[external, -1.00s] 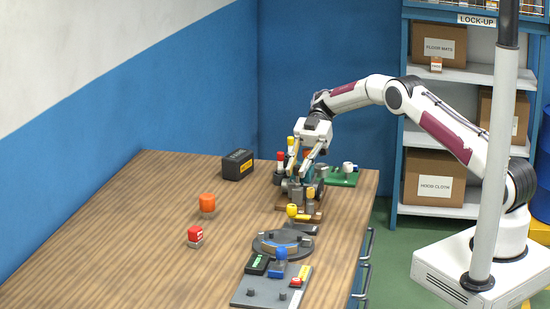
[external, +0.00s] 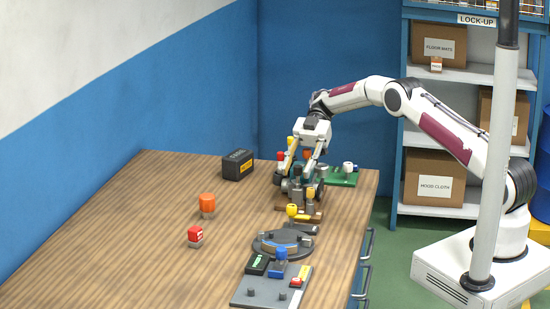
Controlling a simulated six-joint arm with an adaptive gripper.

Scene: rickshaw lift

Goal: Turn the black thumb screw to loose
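My gripper (external: 302,173) points down over a cluster of small fixtures near the right edge of the table. Its two fingers show on either side of dark parts there. I cannot tell whether they touch or grip anything. A brown block base (external: 314,217) carries grey and yellow-topped posts just in front of the fingers. I cannot pick out the black thumb screw for sure. It may be hidden among the dark parts between or behind the fingers.
A grey round plate (external: 262,244), a blue-knobbed piece (external: 280,262) and a grey plate (external: 262,294) lie in front. A green base (external: 343,180) and a black box (external: 237,165) stand behind. Orange (external: 207,201) and red (external: 195,234) knobs stand left. The table's left side is clear.

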